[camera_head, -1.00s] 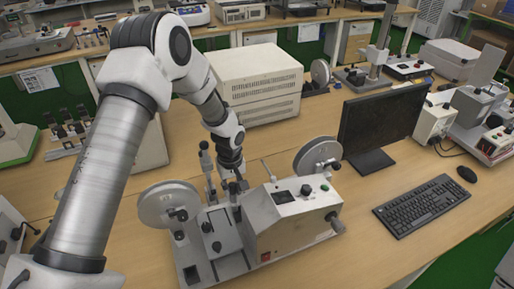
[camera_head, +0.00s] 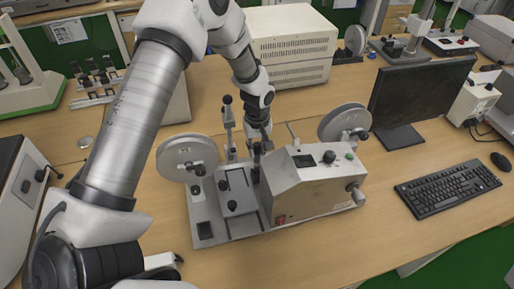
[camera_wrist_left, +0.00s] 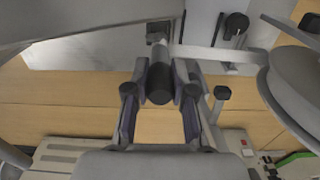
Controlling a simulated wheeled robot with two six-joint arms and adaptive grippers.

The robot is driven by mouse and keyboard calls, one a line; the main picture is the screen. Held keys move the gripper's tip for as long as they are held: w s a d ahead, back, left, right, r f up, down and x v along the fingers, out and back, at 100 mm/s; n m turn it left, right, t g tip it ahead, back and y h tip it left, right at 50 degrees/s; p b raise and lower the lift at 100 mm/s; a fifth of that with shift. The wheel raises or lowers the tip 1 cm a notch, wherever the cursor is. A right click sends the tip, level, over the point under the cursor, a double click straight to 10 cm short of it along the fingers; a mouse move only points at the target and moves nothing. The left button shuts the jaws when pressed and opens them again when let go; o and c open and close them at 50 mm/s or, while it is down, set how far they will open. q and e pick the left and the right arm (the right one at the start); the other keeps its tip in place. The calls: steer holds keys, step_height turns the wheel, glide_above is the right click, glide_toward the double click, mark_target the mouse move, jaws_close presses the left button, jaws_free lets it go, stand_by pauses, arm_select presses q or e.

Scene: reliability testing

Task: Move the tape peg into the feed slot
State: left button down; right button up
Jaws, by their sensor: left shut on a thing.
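A tape machine (camera_head: 318,190) with a grey control box, a left reel (camera_head: 187,157) and a right reel (camera_head: 344,121) stands on the wooden bench. My left gripper (camera_head: 259,143) reaches down behind the machine, between the two reels. In the left wrist view my left gripper (camera_wrist_left: 160,75) is shut on a black-ended peg (camera_wrist_left: 160,84), which I take as the tape peg. The peg sits between the two fingertips, with a paler stem beyond it. I cannot make out the feed slot or tell whether the peg touches it. My right gripper is not in view.
A monitor (camera_head: 417,95), a keyboard (camera_head: 447,200) and a mouse (camera_head: 501,161) are to the right. A beige vented box (camera_head: 292,45) stands behind the machine. An upright black-knobbed lever (camera_head: 228,120) is close left of my gripper. Bench in front of the keyboard is clear.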

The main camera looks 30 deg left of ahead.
arm_select(q)
steer(key=shift+w+f, duration=0.1)
steer(key=shift+w, duration=0.05)
steer(key=shift+w+f, duration=0.2)
steer(key=shift+w, duration=0.1)
steer(key=shift+s+f, duration=0.1)
steer(key=shift+s, duration=0.2)
steer(key=shift+s+f, duration=0.1)
steer(key=shift+f, duration=0.45)
